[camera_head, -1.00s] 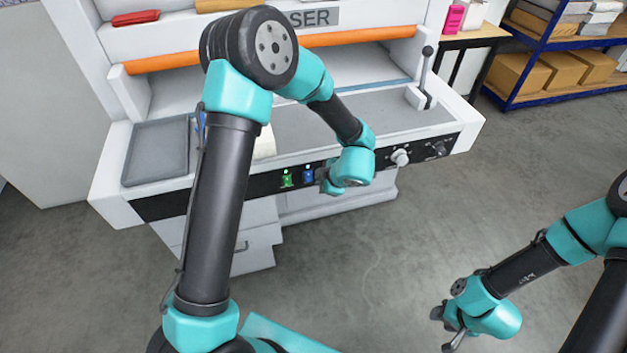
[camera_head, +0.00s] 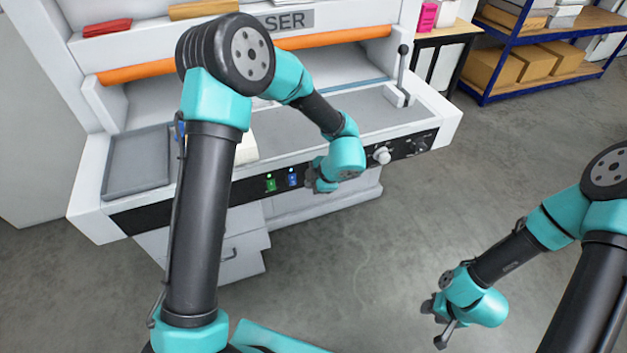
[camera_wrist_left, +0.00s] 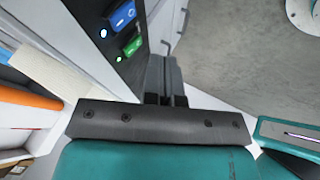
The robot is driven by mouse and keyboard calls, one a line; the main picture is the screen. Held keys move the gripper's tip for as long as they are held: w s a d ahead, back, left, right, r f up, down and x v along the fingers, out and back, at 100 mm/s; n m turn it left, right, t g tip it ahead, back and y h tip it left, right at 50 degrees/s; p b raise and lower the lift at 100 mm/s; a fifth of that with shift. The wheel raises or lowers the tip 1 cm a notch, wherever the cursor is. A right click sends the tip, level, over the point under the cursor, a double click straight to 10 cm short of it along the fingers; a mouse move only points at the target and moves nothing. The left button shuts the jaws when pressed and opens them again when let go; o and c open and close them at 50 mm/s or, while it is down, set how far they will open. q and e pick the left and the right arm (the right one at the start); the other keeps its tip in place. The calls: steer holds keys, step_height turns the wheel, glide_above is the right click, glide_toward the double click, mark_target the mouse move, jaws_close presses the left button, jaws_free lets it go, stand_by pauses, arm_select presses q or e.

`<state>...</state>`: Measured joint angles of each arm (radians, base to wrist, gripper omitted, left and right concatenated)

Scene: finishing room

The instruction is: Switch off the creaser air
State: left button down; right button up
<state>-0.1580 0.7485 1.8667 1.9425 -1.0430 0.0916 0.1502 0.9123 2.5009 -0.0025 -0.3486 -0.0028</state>
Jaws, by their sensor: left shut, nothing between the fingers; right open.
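The creaser (camera_head: 330,130) is a white machine with a black front panel (camera_head: 160,213). A green rocker switch (camera_head: 270,185) and a blue rocker switch (camera_head: 292,180) sit side by side on it, each with a small lit lamp. Both also show in the left wrist view, blue (camera_wrist_left: 123,14) and green (camera_wrist_left: 132,45). I cannot read any label saying which is the air. My left gripper (camera_head: 316,184) is shut and empty, in front of the panel just right of the blue switch, apparently apart from both switches. My right gripper (camera_head: 437,322) is open and empty over the floor.
A white knob (camera_head: 382,155) and a dark knob (camera_head: 418,146) are farther right on the panel. A lever (camera_head: 402,70) stands at the bed's right end. A grey tray (camera_head: 137,162) lies at the left. Floor in front is clear.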

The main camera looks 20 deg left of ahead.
mark_target(292, 179)
arm_select(q)
steer(key=w+a+f, duration=0.3)
steer(key=a+f, duration=0.3)
steer(key=shift+w+a+f, duration=0.15)
steer(key=shift+w+f, duration=0.1)
steer(key=shift+w, duration=0.15)
